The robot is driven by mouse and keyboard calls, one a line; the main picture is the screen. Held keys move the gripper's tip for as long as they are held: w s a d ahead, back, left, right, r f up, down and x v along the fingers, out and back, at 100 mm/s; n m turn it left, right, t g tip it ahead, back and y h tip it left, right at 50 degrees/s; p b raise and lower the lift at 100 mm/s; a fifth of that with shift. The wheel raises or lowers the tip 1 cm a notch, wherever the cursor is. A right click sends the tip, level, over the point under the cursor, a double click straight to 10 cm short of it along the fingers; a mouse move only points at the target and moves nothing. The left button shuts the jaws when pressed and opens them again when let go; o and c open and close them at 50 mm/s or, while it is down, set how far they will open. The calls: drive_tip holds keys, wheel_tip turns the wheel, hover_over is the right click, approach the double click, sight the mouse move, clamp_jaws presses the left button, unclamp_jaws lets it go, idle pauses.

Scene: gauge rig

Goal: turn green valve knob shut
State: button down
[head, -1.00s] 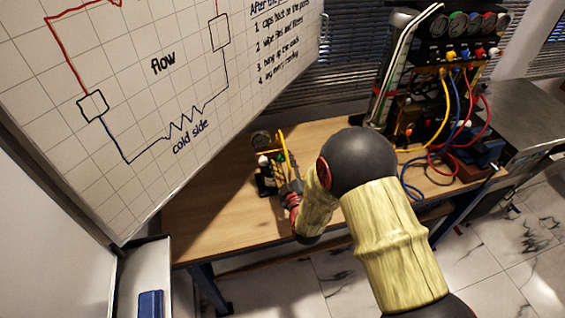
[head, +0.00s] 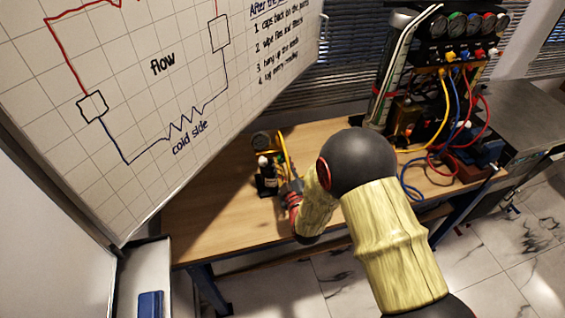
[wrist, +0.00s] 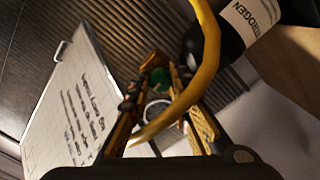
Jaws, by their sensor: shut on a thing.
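The green valve knob (wrist: 160,77) shows in the wrist view between the tips of my gripper (wrist: 163,68). My gripper's orange-and-black fingers are closed on the knob, one on each side. A yellow hose (wrist: 208,60) curves in front of the right finger and hides part of the view.
The whiteboard (head: 150,110) is on the left. A manifold with several gauges (head: 460,45) and coloured hoses stands at the right of the bench (head: 220,215), whose front left is clear.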

drive_tip(key=shift+f+m+b, duration=0.1)
drive_tip(key=shift+m+b, duration=0.2)
drive_tip(key=shift+b, duration=0.1)
drive_tip(key=m+b, duration=0.3)
drive_tip(key=shift+m, duration=0.4)
drive_tip(key=m+b, duration=0.4)
drive_tip(key=m, duration=0.1)
drive_tip(key=shift+b, duration=0.4)
drive_tip(key=m+b, duration=0.3)
drive_tip(key=m, duration=0.1)
drive_tip(key=shift+m, duration=0.4)
drive_tip(key=shift+m+b, duration=1.35)
drive_tip(key=shift+m, duration=0.45)
drive_tip(key=c, duration=1.7)
unclamp_jaws()
drive_tip(key=shift+o, duration=0.4)
